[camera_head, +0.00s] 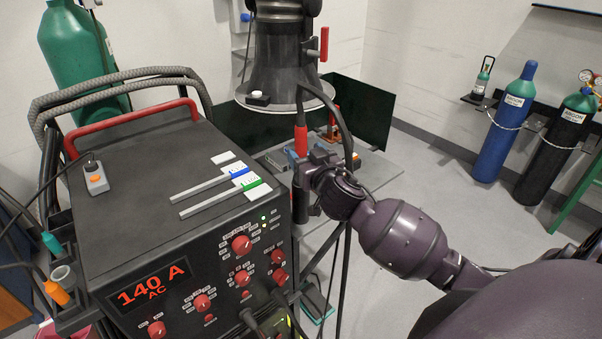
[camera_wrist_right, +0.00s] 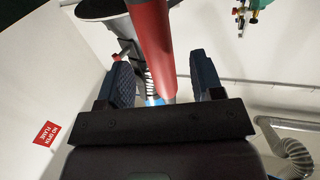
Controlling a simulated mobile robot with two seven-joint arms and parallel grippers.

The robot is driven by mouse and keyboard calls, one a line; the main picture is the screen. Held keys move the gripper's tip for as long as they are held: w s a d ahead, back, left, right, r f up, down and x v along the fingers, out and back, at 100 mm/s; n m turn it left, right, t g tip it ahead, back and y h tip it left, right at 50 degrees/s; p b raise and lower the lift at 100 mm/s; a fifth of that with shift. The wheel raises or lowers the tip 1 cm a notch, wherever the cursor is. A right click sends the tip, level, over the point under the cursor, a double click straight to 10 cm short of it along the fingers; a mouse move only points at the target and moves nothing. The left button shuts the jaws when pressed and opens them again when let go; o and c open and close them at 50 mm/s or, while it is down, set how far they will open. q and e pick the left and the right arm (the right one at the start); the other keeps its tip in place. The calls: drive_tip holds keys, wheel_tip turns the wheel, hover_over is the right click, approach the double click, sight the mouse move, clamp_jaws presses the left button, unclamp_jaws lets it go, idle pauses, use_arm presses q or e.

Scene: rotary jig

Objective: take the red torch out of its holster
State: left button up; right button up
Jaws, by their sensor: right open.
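The red torch (camera_head: 301,141) stands roughly upright just right of the welding machine, below the round grey plate. A dark cable passes close beside it. My right gripper (camera_head: 304,163) is at the torch's lower part, with its fingers open. In the right wrist view the red torch (camera_wrist_right: 153,40) runs between the two blue-black fingers of the gripper (camera_wrist_right: 164,80), with a visible gap to each finger. The holster cannot be made out clearly; the gripper covers that area. My left gripper is in neither view.
The welding machine (camera_head: 140,160) fills the left, with two rods (camera_head: 205,187) and a small grey control box (camera_head: 96,178) on top. An orange-handled torch (camera_head: 56,292) sits at its left side. A grey worktable (camera_head: 375,178) lies behind my gripper. Gas cylinders (camera_head: 504,125) stand far right.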

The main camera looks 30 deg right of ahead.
drive_tip(key=shift+w+d+f+p, duration=0.1)
drive_tip(key=shift+w+d+p, duration=0.15)
drive_tip(key=shift+w, duration=1)
drive_tip(key=shift+w+d+p, duration=0.1)
drive_tip(key=shift+w+d, duration=0.1)
drive_tip(key=shift+w, duration=1)
drive_tip(key=c, duration=1)
wheel_tip(320, 180, up, 20)
drive_tip(key=p, duration=0.1)
